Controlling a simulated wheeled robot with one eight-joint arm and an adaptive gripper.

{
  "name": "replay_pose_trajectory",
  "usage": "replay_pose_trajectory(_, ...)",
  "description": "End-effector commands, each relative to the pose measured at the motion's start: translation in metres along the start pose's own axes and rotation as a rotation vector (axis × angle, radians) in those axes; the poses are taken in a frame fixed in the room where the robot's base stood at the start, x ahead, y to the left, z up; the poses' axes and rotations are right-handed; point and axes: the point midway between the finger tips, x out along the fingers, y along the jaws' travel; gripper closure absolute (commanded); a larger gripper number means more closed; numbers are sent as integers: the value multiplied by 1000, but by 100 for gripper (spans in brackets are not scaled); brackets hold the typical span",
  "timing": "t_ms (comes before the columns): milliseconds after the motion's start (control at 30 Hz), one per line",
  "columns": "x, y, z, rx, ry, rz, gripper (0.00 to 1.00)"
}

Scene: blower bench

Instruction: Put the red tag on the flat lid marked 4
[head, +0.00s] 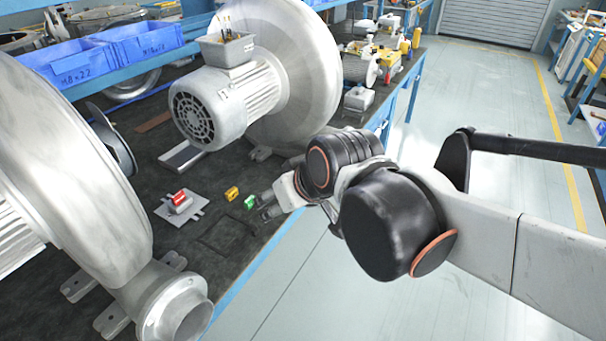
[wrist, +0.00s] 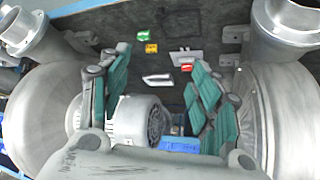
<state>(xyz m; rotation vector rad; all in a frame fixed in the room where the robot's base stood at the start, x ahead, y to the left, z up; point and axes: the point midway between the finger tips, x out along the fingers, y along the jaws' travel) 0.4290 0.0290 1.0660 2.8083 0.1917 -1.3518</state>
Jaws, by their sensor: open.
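A red tag (head: 179,198) sits on a small grey plate with tabs (head: 193,210) on the dark bench. The red tag (wrist: 187,67) also shows in the wrist view, close beside the tip of my right-hand finger. A flat pale slab (head: 183,156) lies by the motor; it shows between my fingers in the wrist view (wrist: 158,79). No number 4 is readable on either flat piece, so I cannot tell which is the marked lid. My gripper (head: 268,208) is open and empty above the bench, right of the tags; its teal finger pads stand wide apart.
A yellow tag (head: 231,194) and a green tag (head: 250,201) lie between the red tag and my gripper. Large blower housings (head: 285,75) stand behind and at left (head: 75,190), with a motor (head: 215,105). Blue bins (head: 65,62) sit at the back left.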

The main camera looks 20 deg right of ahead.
Motion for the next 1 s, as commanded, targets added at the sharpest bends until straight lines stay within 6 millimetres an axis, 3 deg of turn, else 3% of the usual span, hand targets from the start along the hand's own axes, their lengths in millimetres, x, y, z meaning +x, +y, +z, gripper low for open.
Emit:
replay_pose_trajectory(100,-18,10,28,33,-27,46,42)
replay_pose_trajectory(300,-33,20,53,68,-49,93,42)
replay_pose_trajectory(1000,-35,21,57,74,-53,102,42)
